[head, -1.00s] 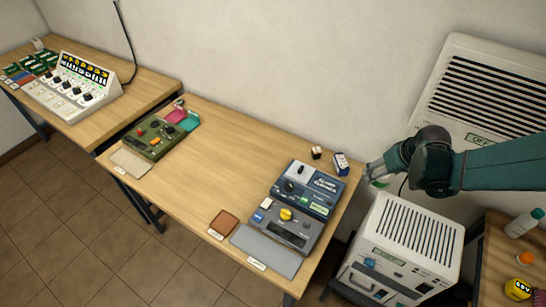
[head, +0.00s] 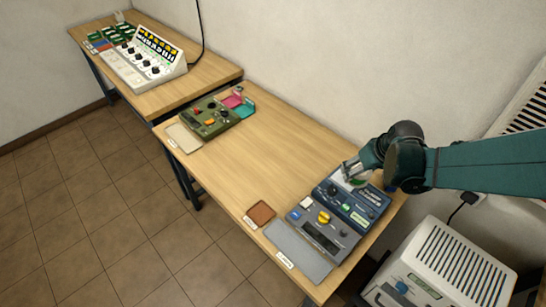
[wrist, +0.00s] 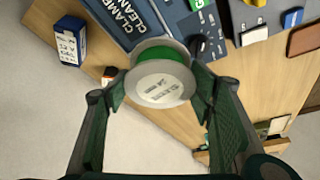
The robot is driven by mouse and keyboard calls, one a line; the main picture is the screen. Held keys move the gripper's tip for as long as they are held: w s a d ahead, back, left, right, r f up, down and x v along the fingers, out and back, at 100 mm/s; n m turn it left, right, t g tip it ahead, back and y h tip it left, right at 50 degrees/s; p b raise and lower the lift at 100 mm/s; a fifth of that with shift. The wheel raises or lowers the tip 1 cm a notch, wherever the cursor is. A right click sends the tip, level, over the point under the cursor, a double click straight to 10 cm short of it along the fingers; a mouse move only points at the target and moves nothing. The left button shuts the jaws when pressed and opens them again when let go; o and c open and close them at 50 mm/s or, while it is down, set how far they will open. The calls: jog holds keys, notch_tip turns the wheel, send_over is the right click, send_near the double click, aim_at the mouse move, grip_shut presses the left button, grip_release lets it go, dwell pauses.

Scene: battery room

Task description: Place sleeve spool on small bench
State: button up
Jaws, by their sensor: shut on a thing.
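The sleeve spool (wrist: 161,82) has a pale round face with a small printed label and a green winding. My gripper (wrist: 158,92) is shut on it, one finger on each side. In the head view my gripper (head: 350,175) is over the right end of the nearer wooden bench (head: 285,140), by the back of a blue device. Only a bit of the spool's green (head: 358,181) shows there. The gap between spool and bench is unclear. Another wooden bench (head: 205,75) stands farther left; which is the small bench cannot be told.
The blue device (head: 355,207), grey device (head: 318,230), grey mat (head: 300,252) and brown pad (head: 261,213) crowd the bench's right end. A green device (head: 212,118) is at its far left. The bench's middle is clear. A white vented cabinet (head: 445,270) stands right.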

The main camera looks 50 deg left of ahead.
jog(key=s+a+f+n+b, duration=0.1)
jog(key=s+a+b, duration=0.2)
jog(key=a, duration=0.7)
jog(key=s+a+f+b, duration=0.1)
jog(key=s+a+b, duration=0.2)
jog(key=a, duration=0.7)
jog(key=shift+f+n+g, duration=0.15)
jog(key=shift+n+g, duration=0.15)
jog(key=shift+n, duration=0.1)
jog(key=shift+a, duration=0.1)
jog(key=b, duration=0.2)
send_near(300, 173)
jog(key=shift+w+a+f, duration=0.2)
jog(key=shift+a+f, duration=0.3)
jog(key=shift+a, duration=0.2)
jog(key=shift+f, duration=0.1)
jog(key=shift+f, duration=1.75)
jog(key=shift+f, duration=0.15)
